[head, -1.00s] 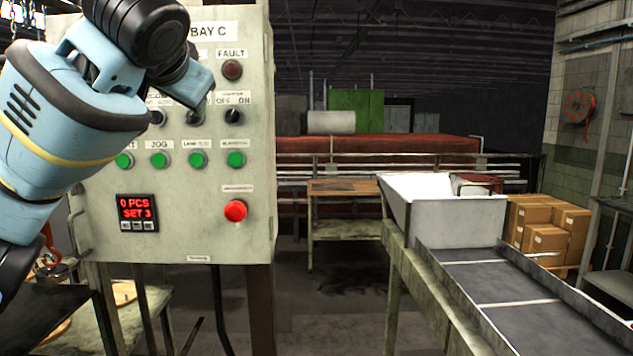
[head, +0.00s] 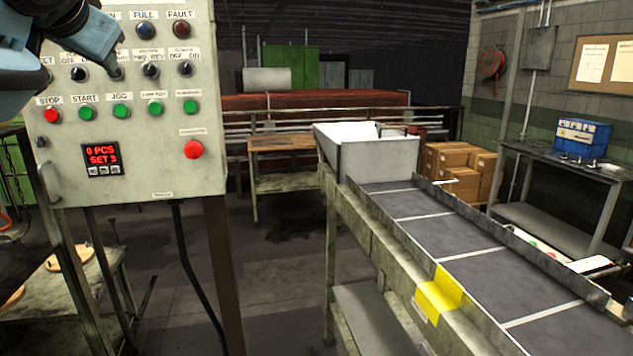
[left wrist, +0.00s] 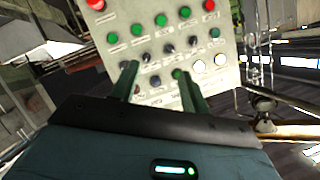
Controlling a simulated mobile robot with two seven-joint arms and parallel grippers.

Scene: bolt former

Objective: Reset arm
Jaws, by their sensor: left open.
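My left arm shows at the top left of the head view, and its light-blue gripper body (head: 88,36) overlaps the upper left of the control panel (head: 150,172). In the left wrist view my left gripper (left wrist: 160,84) is open and empty. Its two dark fingers stand apart in front of the panel face (left wrist: 225,45), which appears upside down there. I cannot tell whether a fingertip touches a knob. The panel's red-lit display (head: 101,154) reads 0 PCS, SET 3. My right gripper is out of view.
A chute with dark sections (head: 440,222) runs from a white hopper (head: 375,158) to the lower right. A wooden-topped bench (head: 285,145) and cardboard boxes (head: 460,170) stand behind. A side table (head: 555,160) holds a blue bin (head: 582,138). Open floor lies between panel and chute.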

